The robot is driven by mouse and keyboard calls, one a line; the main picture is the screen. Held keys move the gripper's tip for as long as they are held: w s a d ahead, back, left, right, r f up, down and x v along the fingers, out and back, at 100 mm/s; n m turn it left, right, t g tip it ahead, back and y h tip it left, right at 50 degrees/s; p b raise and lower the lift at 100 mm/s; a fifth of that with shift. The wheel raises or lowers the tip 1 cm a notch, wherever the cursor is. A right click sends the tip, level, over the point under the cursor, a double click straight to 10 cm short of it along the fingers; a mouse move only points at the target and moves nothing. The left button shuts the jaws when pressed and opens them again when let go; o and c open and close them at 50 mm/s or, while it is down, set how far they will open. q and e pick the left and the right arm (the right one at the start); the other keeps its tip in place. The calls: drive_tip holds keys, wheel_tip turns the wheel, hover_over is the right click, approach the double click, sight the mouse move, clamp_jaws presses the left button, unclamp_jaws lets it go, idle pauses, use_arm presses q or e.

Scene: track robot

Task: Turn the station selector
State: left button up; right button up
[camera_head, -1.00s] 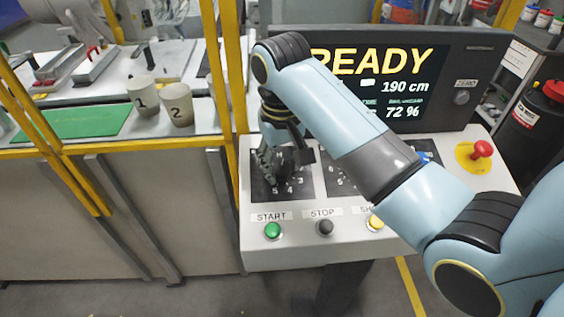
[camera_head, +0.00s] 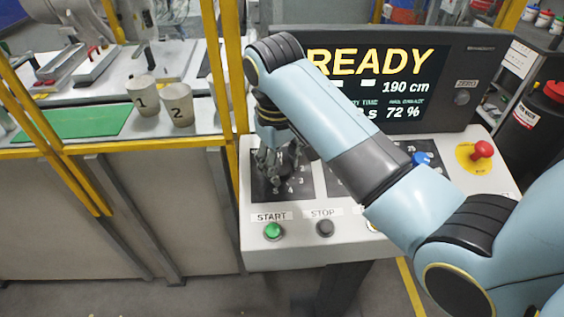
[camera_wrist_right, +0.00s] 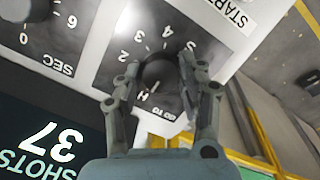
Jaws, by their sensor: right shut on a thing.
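The station selector is a round black knob (camera_wrist_right: 159,76) on a black dial plate (camera_wrist_right: 165,42) marked H and numbers, with GO TO printed beside it. A small light mark on the knob is on its side toward the H. In the wrist view, my right gripper (camera_wrist_right: 159,70) has one finger on either side of the knob and is shut on it. In the head view, the same gripper (camera_head: 277,160) is down at the left dial of the console and hides much of the knob. My left gripper is not in view.
The console (camera_head: 300,250) has a green START button (camera_head: 272,231), a dark STOP button (camera_head: 325,228), a blue knob (camera_head: 421,159) and a red mushroom button (camera_head: 482,149). A screen (camera_head: 400,75) reads READY. A yellow post (camera_head: 222,100) stands close left of the console.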

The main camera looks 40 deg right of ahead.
drive_tip(key=o, duration=1.1)
drive_tip(key=shift+o, duration=0.2)
